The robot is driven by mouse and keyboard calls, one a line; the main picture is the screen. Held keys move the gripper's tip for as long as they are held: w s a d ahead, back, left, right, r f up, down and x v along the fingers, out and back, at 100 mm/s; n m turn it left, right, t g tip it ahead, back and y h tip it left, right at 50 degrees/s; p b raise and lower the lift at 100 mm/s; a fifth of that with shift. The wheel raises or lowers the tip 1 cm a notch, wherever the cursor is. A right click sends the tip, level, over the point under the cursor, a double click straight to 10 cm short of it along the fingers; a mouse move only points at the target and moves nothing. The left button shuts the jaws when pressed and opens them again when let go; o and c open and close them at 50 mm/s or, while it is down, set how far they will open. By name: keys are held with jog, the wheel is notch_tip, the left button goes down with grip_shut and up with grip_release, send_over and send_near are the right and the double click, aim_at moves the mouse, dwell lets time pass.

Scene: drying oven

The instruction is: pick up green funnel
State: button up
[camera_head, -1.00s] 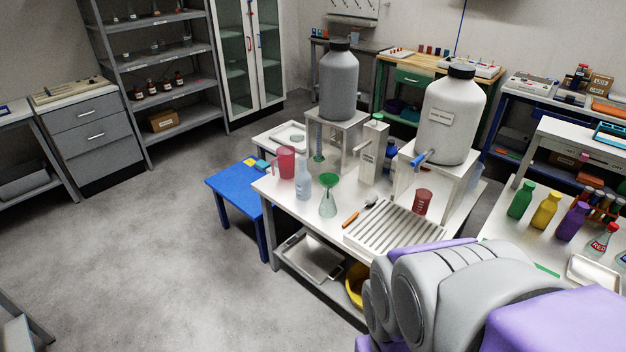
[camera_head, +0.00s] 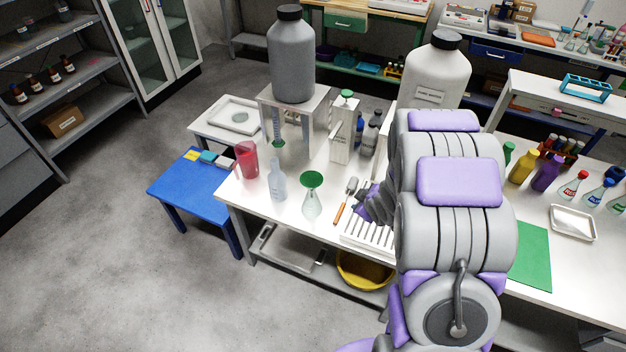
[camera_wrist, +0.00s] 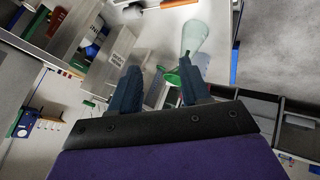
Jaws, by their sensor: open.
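The green funnel (camera_head: 312,179) sits in the mouth of a clear flask (camera_head: 311,205) on the white table. In the wrist view the green funnel (camera_wrist: 172,77) shows between my fingers, close to the right one, which hides part of it. The flask (camera_wrist: 196,38) shows beyond it. My gripper (camera_wrist: 158,67) is open and empty. In the head view my arm reaches over the table, and my gripper (camera_head: 368,206) is right of the funnel, apart from it; its fingers are hard to make out there.
A clear bottle (camera_head: 277,183) and a red beaker (camera_head: 247,160) stand left of the flask. An orange-handled tool (camera_head: 342,207) lies between flask and gripper, beside a slatted rack (camera_head: 372,235). A dispenser box (camera_head: 343,130) and a grey jug on a stand (camera_head: 293,60) stand behind.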

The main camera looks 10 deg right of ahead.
notch_tip(320, 180, down, 2)
jog(key=w+a+n+t+y+p, duration=0.1)
jog(key=w+a+y, duration=0.1)
jog(key=n+t+y+p, duration=0.1)
jog(key=t+y+p, duration=0.2)
jog(key=t, duration=0.1)
send_near(303, 184)
jog(key=x, duration=0.3)
jog(key=b+x, duration=0.1)
jog(key=x, duration=0.1)
jog(key=b+x, duration=0.1)
jog(key=x, duration=0.2)
jog(key=shift+w+d+f, duration=0.15)
jog(key=shift+w+f, duration=0.15)
jog(key=shift+w, duration=0.1)
jog(key=shift+w+a, duration=0.35)
jog(key=shift+a, duration=0.05)
jog(key=shift+d, duration=0.45)
jog(key=shift+c, duration=0.5)
jog(key=shift+d, duration=0.25)
jog(key=c, duration=0.3)
jog(key=shift+a, duration=0.55)
grip_shut()
